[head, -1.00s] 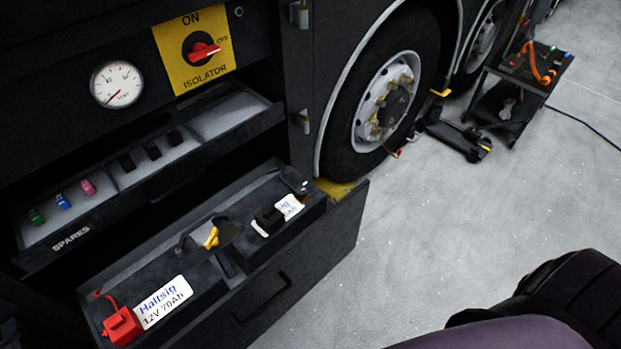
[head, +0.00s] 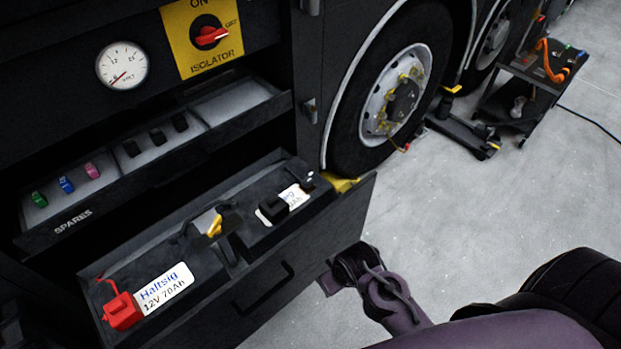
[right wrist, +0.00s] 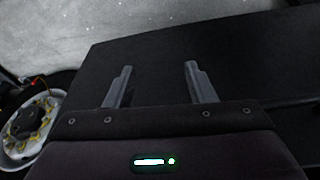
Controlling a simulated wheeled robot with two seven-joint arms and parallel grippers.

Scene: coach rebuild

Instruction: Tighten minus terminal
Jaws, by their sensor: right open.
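The open battery drawer (head: 330,225) holds two dark batteries in the head view. The near battery has a white label (head: 165,287) and a red terminal cover (head: 122,311). A yellow-handled piece (head: 215,226) sits between the batteries. The far battery has a black block (head: 272,207) over its label and a dark terminal fitting (head: 308,180) at its far end, perhaps the minus terminal; its tightness is too small to judge. My right gripper (head: 327,281) is outside the drawer front, right of it. In the right wrist view its fingers (right wrist: 159,68) are apart and empty, before a dark panel.
Above the drawer is a spares tray (head: 72,214) with coloured fuses, a volt gauge (head: 122,65) and a red isolator switch (head: 210,36). A wheel (head: 395,95) and a tool cart (head: 530,75) stand beyond. Floor right of the drawer is clear.

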